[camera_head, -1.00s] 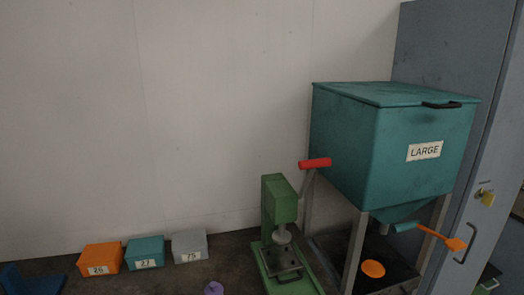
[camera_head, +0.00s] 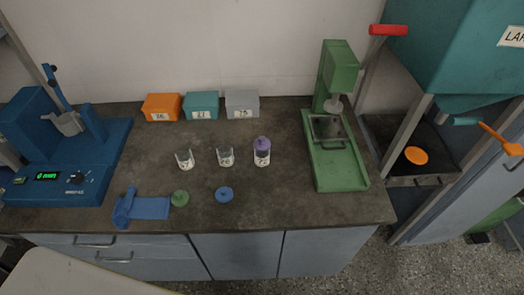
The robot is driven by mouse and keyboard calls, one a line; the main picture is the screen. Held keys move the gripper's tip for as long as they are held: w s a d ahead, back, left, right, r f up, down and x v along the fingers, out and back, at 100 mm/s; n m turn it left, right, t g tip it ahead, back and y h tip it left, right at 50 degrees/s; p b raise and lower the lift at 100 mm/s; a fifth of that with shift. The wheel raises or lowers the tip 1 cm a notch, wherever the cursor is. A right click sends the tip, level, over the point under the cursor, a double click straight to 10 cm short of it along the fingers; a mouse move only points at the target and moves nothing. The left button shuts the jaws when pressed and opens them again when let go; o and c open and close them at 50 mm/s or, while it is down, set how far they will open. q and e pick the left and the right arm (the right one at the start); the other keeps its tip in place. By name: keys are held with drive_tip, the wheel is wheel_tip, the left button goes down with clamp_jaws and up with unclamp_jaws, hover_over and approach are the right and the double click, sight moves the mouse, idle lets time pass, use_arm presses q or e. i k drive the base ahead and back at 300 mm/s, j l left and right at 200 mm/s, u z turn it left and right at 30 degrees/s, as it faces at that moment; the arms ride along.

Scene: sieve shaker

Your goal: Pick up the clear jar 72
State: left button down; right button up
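Three small clear jars stand upright in a row on the dark worktop. The left jar (camera_head: 184,160) and the middle jar (camera_head: 225,157) are open. The right jar (camera_head: 262,158) has a purple lid (camera_head: 263,142) on top. Each has a white label, but the numbers are too small to read surely, so I cannot tell which jar is 72. A green lid (camera_head: 180,198) and a blue lid (camera_head: 224,194) lie in front of the jars. Neither of my grippers is in view.
Orange (camera_head: 161,105), teal (camera_head: 201,104) and grey (camera_head: 242,102) boxes stand behind the jars. A blue machine (camera_head: 50,150) is left, a green press (camera_head: 337,125) right. The worktop (camera_head: 300,205) is clear at front right.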

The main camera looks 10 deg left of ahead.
sight(262, 158)
drive_tip(key=u, duration=1.85)
drive_tip(key=z, duration=1.45)
drive_tip(key=j, duration=1.65)
